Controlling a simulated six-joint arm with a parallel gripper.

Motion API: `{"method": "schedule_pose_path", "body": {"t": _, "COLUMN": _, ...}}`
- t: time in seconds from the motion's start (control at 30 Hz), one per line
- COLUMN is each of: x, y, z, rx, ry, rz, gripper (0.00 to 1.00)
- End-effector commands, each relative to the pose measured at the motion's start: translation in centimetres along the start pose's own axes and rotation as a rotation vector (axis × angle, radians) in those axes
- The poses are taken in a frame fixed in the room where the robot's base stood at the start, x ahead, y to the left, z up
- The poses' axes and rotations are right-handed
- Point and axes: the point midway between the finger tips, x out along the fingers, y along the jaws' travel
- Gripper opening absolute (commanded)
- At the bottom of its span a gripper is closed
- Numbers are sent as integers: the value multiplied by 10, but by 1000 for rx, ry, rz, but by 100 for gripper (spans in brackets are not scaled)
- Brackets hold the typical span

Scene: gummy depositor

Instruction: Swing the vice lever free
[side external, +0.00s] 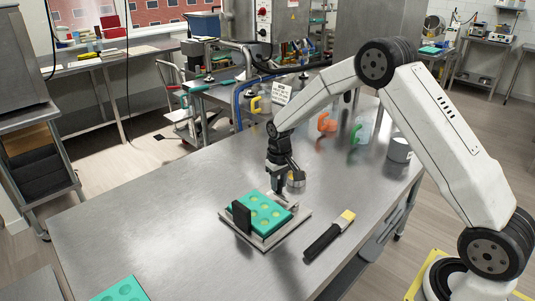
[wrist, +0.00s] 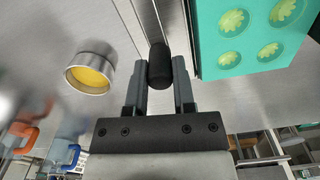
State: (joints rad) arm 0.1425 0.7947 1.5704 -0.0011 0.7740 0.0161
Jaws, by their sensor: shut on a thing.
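The vice is a pale metal plate (side external: 262,243) on the steel table, with an upright black jaw (side external: 241,217) at its left side. A teal mould (side external: 266,212) with several round yellow-green cavities lies in it; it also shows in the wrist view (wrist: 232,52). My gripper (side external: 278,189) is at the far edge of the vice. In the wrist view my gripper (wrist: 159,85) is shut on the dark rounded end of the vice lever (wrist: 160,66), between the two fingers. The lever's lower part and pivot are hidden, so its angle is hard to tell.
A black-handled brush (side external: 330,235) lies right of the vice.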

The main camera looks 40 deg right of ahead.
Motion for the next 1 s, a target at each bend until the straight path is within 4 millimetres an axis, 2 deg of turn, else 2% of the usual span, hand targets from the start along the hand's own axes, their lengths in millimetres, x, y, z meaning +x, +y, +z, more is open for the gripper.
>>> {"method": "schedule_pose_path", "body": {"t": 0.63, "x": 0, "y": 1, "z": 0, "rx": 17, "ry": -1, "rz": 0, "gripper": 0}}
{"method": "schedule_pose_path", "body": {"t": 1.0, "x": 0, "y": 12, "z": 0, "rx": 178, "ry": -4, "rz": -1, "gripper": 0}}
